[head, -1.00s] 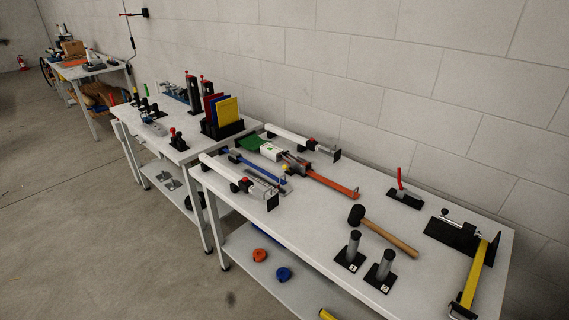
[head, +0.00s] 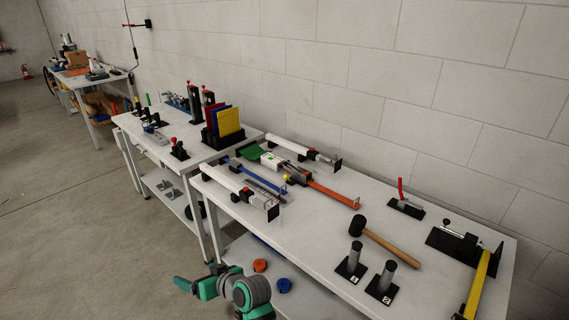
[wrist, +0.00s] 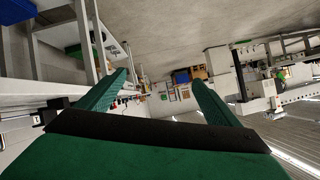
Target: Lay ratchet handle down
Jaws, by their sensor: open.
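A short red lever (head: 401,188) stands nearly upright, tilted slightly left, on a small black base plate (head: 408,208) at the table's back right. It is the likeliest ratchet handle, though I cannot tell for certain. My green arm shows at the bottom of the head view, in front of the table and far from the lever. My gripper (wrist: 160,80) shows in the wrist view with its two green fingers spread and nothing between them. The lever cannot be made out in the wrist view.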

